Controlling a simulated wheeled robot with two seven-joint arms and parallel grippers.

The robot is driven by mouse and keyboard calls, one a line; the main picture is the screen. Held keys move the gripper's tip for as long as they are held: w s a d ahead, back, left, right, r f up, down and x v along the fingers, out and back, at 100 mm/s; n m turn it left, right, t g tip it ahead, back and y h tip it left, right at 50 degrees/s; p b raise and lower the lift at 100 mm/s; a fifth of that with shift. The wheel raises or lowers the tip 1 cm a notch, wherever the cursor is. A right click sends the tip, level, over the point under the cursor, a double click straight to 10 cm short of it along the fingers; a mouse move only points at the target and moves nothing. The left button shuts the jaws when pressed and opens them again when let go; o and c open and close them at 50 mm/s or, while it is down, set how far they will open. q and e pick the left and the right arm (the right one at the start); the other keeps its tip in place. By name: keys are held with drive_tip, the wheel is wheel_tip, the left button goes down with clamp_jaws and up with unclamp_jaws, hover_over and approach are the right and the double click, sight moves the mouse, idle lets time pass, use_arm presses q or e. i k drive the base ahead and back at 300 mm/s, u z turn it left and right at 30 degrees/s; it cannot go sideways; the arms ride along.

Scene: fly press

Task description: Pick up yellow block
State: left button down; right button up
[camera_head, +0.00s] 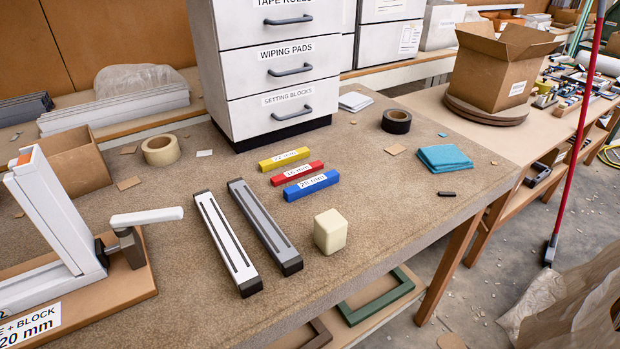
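The yellow block (284,160) lies on the brown felt-like bench top, just in front of the drawer cabinet. It is a flat bar with a printed label that is too small to read surely. A red block (297,173) and a blue block (311,186) lie in front of it, nearly parallel, with small gaps. A cream block (330,231) stands upright nearer the bench's front edge. Neither of my grippers shows in the head view.
The drawer cabinet (265,65) stands close behind the blocks. Two long bars, white (224,243) and grey (264,226), lie to the left. A white-handled fixture (70,240) stands at far left. A black tape roll (396,121) and teal cloths (444,158) lie right.

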sight(282, 160)
drive_tip(key=k, duration=0.5)
drive_tip(key=z, duration=2.6)
drive_tip(key=i, duration=1.65)
drive_tip(key=u, duration=3.1)
